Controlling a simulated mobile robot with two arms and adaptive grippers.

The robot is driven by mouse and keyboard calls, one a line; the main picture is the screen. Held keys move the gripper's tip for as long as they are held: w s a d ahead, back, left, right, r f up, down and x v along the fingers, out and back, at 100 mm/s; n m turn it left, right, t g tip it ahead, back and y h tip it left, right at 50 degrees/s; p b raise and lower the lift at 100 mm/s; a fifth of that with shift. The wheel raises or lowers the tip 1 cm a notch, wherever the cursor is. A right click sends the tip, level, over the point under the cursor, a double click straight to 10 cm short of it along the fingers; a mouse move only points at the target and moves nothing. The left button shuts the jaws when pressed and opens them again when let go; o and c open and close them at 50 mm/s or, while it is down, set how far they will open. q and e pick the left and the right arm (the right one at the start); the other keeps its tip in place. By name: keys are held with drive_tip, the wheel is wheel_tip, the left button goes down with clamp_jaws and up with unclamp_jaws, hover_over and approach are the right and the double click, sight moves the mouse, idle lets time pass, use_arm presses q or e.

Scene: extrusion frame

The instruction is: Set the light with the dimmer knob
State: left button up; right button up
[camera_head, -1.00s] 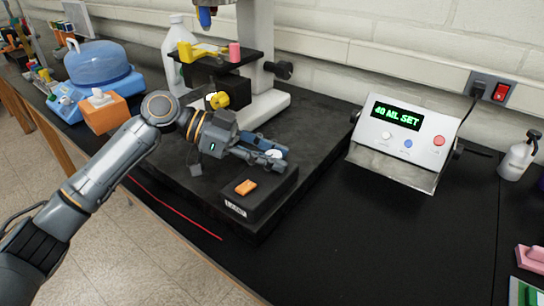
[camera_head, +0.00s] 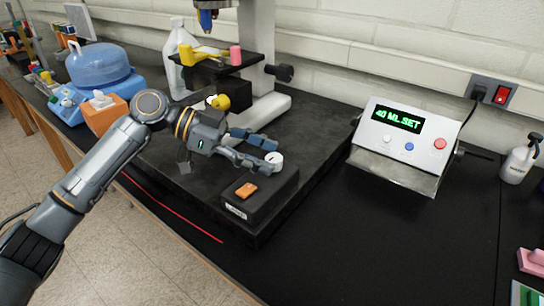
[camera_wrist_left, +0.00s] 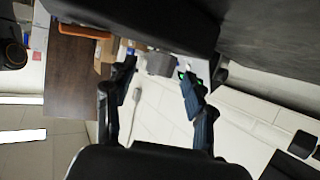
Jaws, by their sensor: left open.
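The dimmer knob (camera_head: 274,161) is a white round knob on the black lamp box (camera_head: 268,197) at the front of the dark microscope base. An orange rocker switch (camera_head: 246,190) sits on the same box. My left gripper (camera_head: 264,155) is open, with its fingertips just left of the knob. From this angle I cannot tell whether a finger touches it. The left wrist view shows my left gripper (camera_wrist_left: 160,85) with its two fingers spread and nothing between them. The knob cannot be made out there. My right gripper is not in view.
The microscope stage (camera_head: 228,66) holds yellow and pink pieces, above and behind my gripper. A white display unit (camera_head: 407,143) reading "40 ML SET" stands to the right. The black bench (camera_head: 340,240) between the lamp box and that unit is clear.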

use_arm(q)
drive_tip(key=v, duration=0.9)
drive_tip(key=shift+a, duration=0.35)
